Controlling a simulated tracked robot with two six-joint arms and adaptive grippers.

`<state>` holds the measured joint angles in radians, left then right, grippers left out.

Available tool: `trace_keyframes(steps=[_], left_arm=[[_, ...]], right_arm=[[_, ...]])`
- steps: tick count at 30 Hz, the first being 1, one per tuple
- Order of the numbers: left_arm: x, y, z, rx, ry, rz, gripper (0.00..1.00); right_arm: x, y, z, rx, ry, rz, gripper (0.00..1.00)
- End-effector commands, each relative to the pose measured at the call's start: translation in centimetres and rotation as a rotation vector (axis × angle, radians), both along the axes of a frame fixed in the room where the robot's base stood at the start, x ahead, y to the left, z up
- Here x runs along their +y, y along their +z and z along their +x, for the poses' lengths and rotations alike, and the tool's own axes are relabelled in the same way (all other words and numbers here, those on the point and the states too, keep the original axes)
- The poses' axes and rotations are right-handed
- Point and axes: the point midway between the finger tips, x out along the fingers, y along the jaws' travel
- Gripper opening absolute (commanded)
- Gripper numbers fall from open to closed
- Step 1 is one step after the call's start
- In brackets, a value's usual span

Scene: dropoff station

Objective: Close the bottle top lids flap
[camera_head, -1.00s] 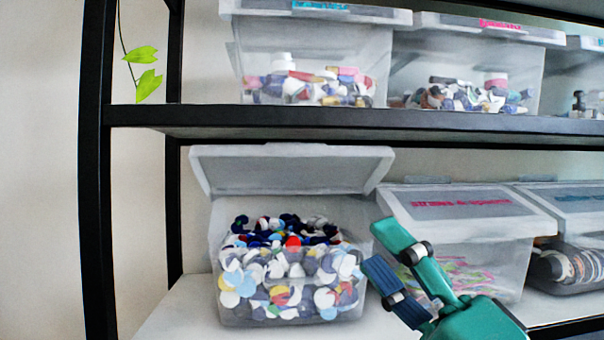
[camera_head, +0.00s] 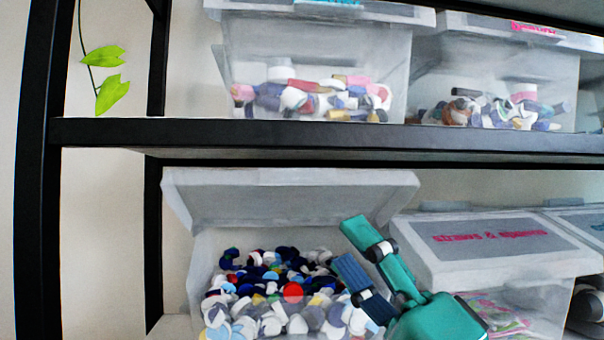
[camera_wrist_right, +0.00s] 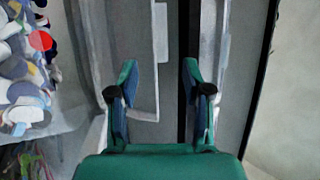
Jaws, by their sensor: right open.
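The bottle top bin is a clear plastic box full of mixed bottle tops (camera_head: 270,300) on the lower shelf. Its translucent flap (camera_head: 290,200) stands raised at the back, tilted up under the upper shelf. My right gripper (camera_head: 350,250) is open and empty, in front of the bin's right side and below the flap's right end. In the right wrist view its two fingers (camera_wrist_right: 160,85) are apart with nothing between them, and the bottle tops (camera_wrist_right: 30,70) show at the left. My left gripper is not in view.
A closed bin labelled straws & spoons (camera_head: 490,235) stands right of the bottle top bin. The upper shelf's black edge (camera_head: 330,135) runs close above the raised flap. Lidded bins (camera_head: 320,60) stand on that shelf. A black post (camera_head: 35,180) is at the left.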

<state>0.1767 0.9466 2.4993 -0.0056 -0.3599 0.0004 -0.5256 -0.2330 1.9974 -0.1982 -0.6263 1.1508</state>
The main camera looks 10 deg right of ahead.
Motion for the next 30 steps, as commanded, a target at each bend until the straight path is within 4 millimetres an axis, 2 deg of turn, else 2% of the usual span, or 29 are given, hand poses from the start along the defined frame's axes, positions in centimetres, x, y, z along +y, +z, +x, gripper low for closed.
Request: trace_keyframes(steps=[1, 3, 15, 21, 30], left_arm=[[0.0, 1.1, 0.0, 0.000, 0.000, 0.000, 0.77], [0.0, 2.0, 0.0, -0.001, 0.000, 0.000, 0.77], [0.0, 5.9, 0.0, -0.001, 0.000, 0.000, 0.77], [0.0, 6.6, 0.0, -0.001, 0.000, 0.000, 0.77], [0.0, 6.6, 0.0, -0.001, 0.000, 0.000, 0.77]], right_arm=[[0.5, 1.1, 0.9, 0.003, 0.000, -0.002, 0.49], [1.0, 2.1, 2.0, 0.001, -0.001, -0.001, 0.49], [3.8, 6.3, 7.6, 0.001, -0.003, 0.001, 0.49], [4.4, 7.0, 8.7, 0.000, -0.004, 0.000, 0.49], [4.4, 7.0, 8.9, 0.000, -0.005, 0.001, 0.49]])
